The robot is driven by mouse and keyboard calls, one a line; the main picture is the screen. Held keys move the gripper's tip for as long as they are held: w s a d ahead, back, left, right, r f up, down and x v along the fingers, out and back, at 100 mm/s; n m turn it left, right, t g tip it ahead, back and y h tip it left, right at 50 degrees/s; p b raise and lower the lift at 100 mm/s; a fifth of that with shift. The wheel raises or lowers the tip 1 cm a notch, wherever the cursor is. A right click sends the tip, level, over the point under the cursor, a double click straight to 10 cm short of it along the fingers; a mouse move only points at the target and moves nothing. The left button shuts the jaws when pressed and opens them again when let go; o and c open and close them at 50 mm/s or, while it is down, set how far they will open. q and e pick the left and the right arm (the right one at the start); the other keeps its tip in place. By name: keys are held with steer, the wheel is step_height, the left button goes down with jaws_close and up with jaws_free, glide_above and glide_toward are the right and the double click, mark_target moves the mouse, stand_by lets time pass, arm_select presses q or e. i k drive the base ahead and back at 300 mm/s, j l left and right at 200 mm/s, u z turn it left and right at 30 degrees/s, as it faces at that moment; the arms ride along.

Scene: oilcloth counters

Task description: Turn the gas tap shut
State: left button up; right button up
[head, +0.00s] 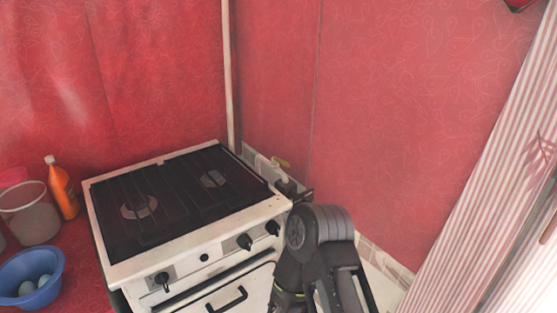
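A small yellow tap handle (281,162) shows in the head view, low by the red wall just behind the stove's right side. It sits by pale pipework, and its exact angle is hard to tell at this size. My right arm comes up from the bottom, right of the stove. The visible dark tip of my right gripper (299,192) is close to the stove's right edge, a little nearer than the tap and apart from the yellow handle in the picture. My wrist hides most of the gripper. My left gripper is out of view.
The white stove (190,247) has a black hob and front knobs. An orange bottle (65,190), a pale bucket (30,213) and a blue bowl (32,283) holding pale round things stand to its left. A striped curtain (490,190) hangs at right. Walls close off the corner.

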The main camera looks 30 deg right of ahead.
mark_target(274, 159)
steer(key=i, duration=0.65)
steer(key=z, duration=2.65)
